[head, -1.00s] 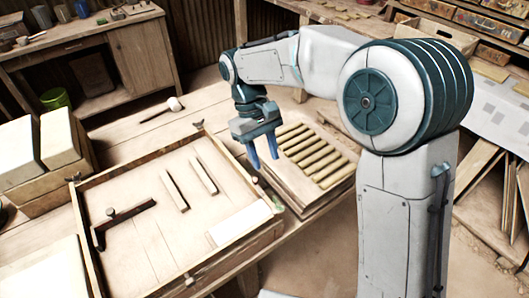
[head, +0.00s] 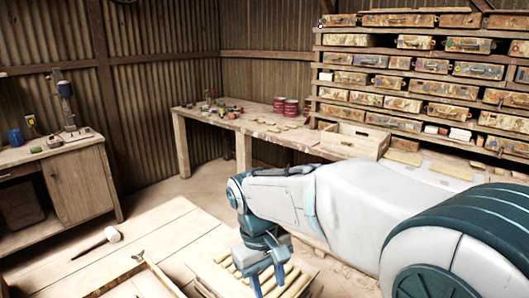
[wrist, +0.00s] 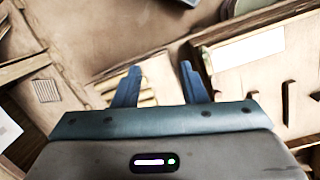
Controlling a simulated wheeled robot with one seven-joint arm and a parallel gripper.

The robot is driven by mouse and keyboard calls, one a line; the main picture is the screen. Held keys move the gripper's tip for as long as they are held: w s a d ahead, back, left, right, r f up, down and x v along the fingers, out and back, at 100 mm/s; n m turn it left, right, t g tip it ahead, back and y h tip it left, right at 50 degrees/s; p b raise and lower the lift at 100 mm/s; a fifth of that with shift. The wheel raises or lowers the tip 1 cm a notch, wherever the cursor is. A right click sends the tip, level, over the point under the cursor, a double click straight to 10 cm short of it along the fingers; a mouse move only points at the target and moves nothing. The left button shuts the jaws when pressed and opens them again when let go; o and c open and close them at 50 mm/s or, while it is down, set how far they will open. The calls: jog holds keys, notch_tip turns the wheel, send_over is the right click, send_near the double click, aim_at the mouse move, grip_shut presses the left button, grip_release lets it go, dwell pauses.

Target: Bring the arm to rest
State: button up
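My gripper (head: 268,282) hangs low in the head view, at the end of my bent arm, pointing down. In the wrist view its two blue fingers (wrist: 160,84) stand apart with nothing held between them. It is above the stack with rounded tan strips (head: 292,283), which the gripper partly hides. The strips also show behind the fingers in the wrist view (wrist: 147,97). The gap between fingers and strips is hard to judge.
A wooden tray (head: 160,277) lies left of the gripper, mostly cut off below. A white-headed mallet (head: 112,234) lies on the bench. A workbench with a wooden crate (head: 354,140) and shelves of drawers stand behind. A cabinet (head: 84,184) stands at the left.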

jog(key=s+d+m+t+y, duration=0.1)
jog(key=s+d+m+t, duration=0.1)
jog(key=s+d, duration=0.3)
jog(key=s+d+f+m+t, duration=0.1)
jog(key=s+d+m, duration=0.3)
jog(key=d, duration=0.5)
jog(key=shift+s+d+t+y, duration=0.15)
jog(key=shift+s+t+y, duration=0.25)
jog(key=shift+s+t, duration=0.1)
jog(key=shift+f, duration=0.1)
